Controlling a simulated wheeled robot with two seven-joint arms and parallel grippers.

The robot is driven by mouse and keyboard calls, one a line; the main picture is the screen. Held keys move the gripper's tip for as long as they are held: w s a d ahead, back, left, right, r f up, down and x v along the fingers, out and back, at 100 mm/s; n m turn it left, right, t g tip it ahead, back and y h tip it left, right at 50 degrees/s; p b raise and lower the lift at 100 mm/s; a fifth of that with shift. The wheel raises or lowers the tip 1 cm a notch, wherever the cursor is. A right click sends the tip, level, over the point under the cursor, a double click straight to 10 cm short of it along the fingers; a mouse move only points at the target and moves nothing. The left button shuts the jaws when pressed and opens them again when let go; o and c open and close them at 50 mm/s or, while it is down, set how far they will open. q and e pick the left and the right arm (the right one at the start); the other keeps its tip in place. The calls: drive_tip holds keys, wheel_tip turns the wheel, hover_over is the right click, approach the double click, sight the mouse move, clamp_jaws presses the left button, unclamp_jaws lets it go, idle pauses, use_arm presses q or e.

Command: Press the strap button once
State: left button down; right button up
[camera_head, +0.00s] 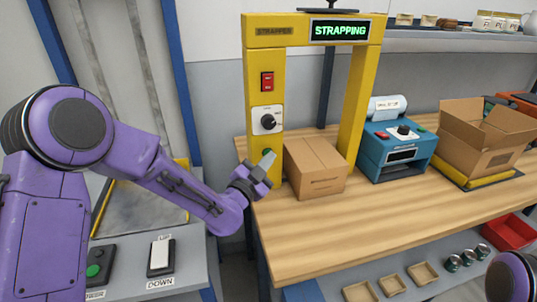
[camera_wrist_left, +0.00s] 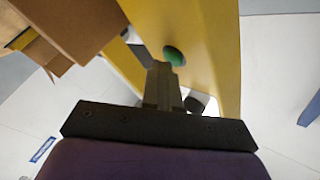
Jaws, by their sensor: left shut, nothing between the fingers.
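The yellow strapper arch (camera_head: 265,90) stands on the wooden bench, with its display (camera_head: 340,30) lit green and reading STRAPPING. The green strap button (camera_wrist_left: 174,55) is on the arch's left post; in the head view it shows only partly, just above my fingertips. My left gripper (camera_head: 265,163) is shut and empty, right in front of that post. In the wrist view its fingertips (camera_wrist_left: 160,72) are close beside the button; I cannot tell whether they touch it. A closed cardboard box (camera_head: 315,168) sits under the arch, right of my gripper.
Above the button are a dark knob (camera_head: 267,121) and a red switch (camera_head: 267,82). A blue machine (camera_head: 398,150) and an open carton (camera_head: 488,140) stand to the right. The bench front (camera_head: 380,210) is clear.

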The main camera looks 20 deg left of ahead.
use_arm(q)
drive_tip(key=shift+s+d, duration=0.4)
drive_tip(key=shift+s, duration=0.2)
drive_tip(key=s+d, duration=0.1)
drive_tip(key=s+b, duration=0.1)
drive_tip(key=s+d, duration=0.1)
drive_tip(key=s, duration=0.1)
drive_tip(key=shift+d, duration=0.35)
idle(0.5)
